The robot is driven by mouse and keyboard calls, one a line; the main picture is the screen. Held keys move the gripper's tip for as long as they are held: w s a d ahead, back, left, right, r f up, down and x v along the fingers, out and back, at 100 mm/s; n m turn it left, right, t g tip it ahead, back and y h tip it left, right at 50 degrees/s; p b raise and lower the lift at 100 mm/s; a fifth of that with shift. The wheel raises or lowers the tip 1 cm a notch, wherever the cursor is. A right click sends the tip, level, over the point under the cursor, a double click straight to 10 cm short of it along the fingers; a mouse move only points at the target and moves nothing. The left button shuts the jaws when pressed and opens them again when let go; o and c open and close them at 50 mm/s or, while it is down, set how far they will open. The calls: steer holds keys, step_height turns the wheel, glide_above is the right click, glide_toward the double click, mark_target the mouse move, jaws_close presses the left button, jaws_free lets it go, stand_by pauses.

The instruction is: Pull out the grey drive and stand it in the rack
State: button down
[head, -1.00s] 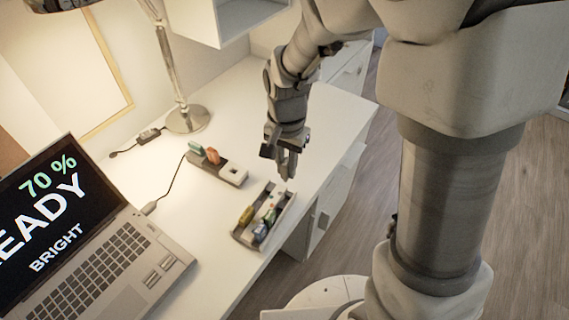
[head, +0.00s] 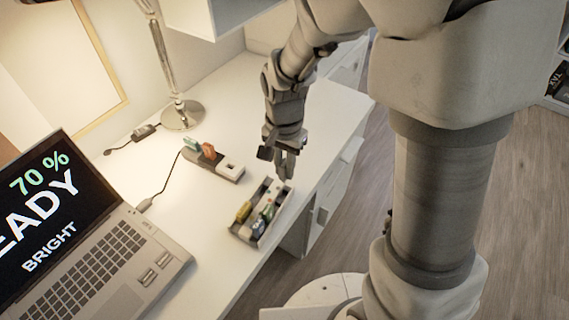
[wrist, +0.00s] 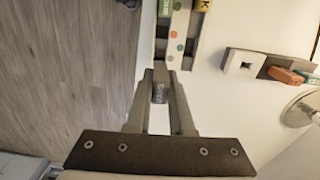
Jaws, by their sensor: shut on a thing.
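My gripper (head: 283,170) is over the far end of the rack (head: 240,234), a narrow open tray on the white desk. In the wrist view my gripper (wrist: 160,88) is shut on the small grey drive (wrist: 160,94), which shows between the fingertips. In the head view the fingers mostly hide the drive. The drive is at the end compartment of the rack (wrist: 193,46); I cannot tell whether it touches the rack floor. Several coloured drives, yellow and green among them, are in the rack's other part.
A grey hub (head: 222,172) with a green drive (head: 191,145) and an orange drive (head: 208,151) stands beside the rack, its white end block empty-looking. A laptop (head: 120,255) is at the left, a lamp base (head: 182,115) behind. The desk's right edge is close to the rack.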

mark_target(284, 177)
steer(key=shift+f+b, duration=1)
steer(key=shift+f, duration=0.75)
steer(key=shift+f+b, duration=0.8)
steer(key=shift+f, duration=0.75)
stand_by(0.5)
steer(key=c, duration=0.7)
jaws_free()
step_height(284, 177, up, 18)
steer(key=p, duration=0.5)
steer(key=shift+f, duration=0.25)
steer(key=s+d+r+n+t+p, duration=0.2)
steer(key=s+d+r+p, duration=0.1)
steer(key=r, duration=0.3)
steer(key=s+d+r+n+t+p, duration=0.1)
steer(key=s+d+r+n+p, duration=0.1)
steer(key=r, duration=0.5)
steer(key=s+d+r+n+t+p, duration=0.2)
steer(key=s+d+r+p, duration=0.3)
steer(key=s+r, duration=0.1)
steer(key=shift+s+d+r+n+t, duration=0.15)
steer(key=shift+s+d+n+t, duration=0.2)
steer(key=shift+s, duration=0.35)
